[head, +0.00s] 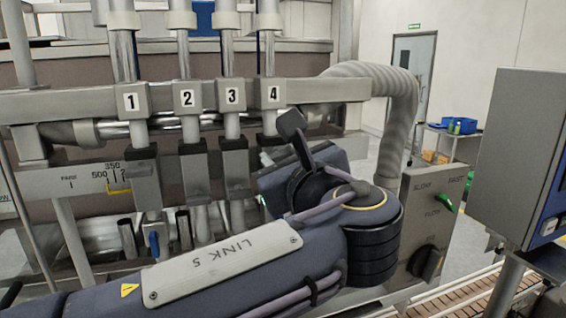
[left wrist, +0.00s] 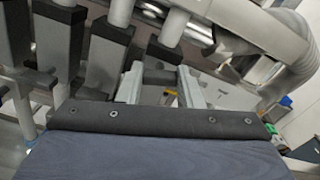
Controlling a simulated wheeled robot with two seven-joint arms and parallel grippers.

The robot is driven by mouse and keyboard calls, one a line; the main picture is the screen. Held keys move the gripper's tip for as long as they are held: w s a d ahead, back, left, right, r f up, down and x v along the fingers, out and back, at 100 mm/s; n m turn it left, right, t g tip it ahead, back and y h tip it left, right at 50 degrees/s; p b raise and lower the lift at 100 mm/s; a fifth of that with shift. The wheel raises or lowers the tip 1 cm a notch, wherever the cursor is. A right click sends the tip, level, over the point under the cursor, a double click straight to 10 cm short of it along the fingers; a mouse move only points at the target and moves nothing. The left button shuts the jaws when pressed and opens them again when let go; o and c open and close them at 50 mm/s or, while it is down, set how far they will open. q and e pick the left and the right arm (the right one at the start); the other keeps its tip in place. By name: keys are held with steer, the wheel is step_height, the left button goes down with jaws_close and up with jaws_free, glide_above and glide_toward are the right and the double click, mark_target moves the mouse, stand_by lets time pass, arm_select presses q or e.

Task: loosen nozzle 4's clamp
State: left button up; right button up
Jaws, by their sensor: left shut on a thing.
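The number 4 label (head: 273,95) marks the rightmost of the nozzle posts in the head view. Below it, nozzle 4's lower part is mostly hidden behind my left arm and wrist. My left gripper (left wrist: 160,88) reaches in under that post, with one grey finger on each side of a block with a dark top (left wrist: 164,54), which looks like nozzle 4's clamp. The gripper is shut on it; the exact contact is hard to see. My right gripper is not in view.
Nozzles 1 (head: 132,101), 2 (head: 187,98) and 3 (head: 232,96) stand close by on the left. A corrugated hose (head: 398,115) bends down on the right, above a control box (head: 432,225) with a black knob. A grey cabinet (head: 515,150) stands at the far right.

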arm_select(q)
steer(key=n+b, duration=0.1)
steer(key=n, duration=0.2)
steer(key=shift+f+n+b, duration=0.15)
steer(key=shift+n+b, duration=0.25)
steer(key=shift+a+f+n+b, duration=0.1)
steer(key=shift+n+b, duration=2.7)
steer(key=shift+n, duration=2.4)
steer(key=o, duration=1)
steer(key=shift+s, duration=0.1)
